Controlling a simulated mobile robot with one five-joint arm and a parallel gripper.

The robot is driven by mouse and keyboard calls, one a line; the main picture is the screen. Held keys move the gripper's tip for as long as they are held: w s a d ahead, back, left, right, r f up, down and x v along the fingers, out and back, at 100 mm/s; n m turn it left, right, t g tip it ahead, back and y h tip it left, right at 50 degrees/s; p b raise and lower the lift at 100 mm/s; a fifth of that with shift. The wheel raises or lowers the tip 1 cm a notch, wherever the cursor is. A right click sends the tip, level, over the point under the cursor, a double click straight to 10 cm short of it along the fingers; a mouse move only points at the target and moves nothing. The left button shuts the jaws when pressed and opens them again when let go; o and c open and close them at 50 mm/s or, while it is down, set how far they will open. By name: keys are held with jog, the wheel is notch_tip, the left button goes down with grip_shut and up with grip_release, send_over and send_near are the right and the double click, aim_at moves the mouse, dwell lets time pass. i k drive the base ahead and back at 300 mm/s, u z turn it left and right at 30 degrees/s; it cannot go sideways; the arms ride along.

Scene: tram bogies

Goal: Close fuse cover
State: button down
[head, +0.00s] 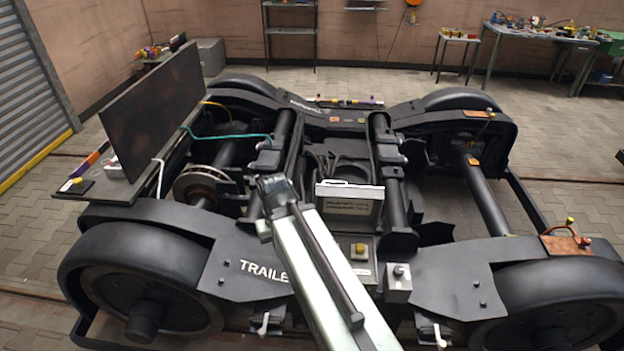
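A large dark brown panel (152,110) stands upright, slightly tilted, on a black box (125,193) at the left of the trailer bogie. It looks like an open cover, but I cannot tell for sure that it is the fuse cover. A smaller dark plate with a white upper edge and unreadable text (349,203) sits in the middle of the bogie. My arm reaches up from the bottom, and its end, where my gripper (276,186) is, lies over the middle, right of the brown panel and apart from it. The fingers cannot be made out.
The black bogie frame (245,262) has wheels (145,290) at its corners and axles across it. A teal cable (232,136) and a white cable run near the panel. A grey box with a knob (398,283) stands right of my arm. Workbenches (540,38) stand far back; paved floor surrounds the bogie.

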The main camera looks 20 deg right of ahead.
aim_at(342, 207)
jog(key=u, duration=0.35)
jog(key=i, duration=0.65)
jog(key=u, duration=0.5)
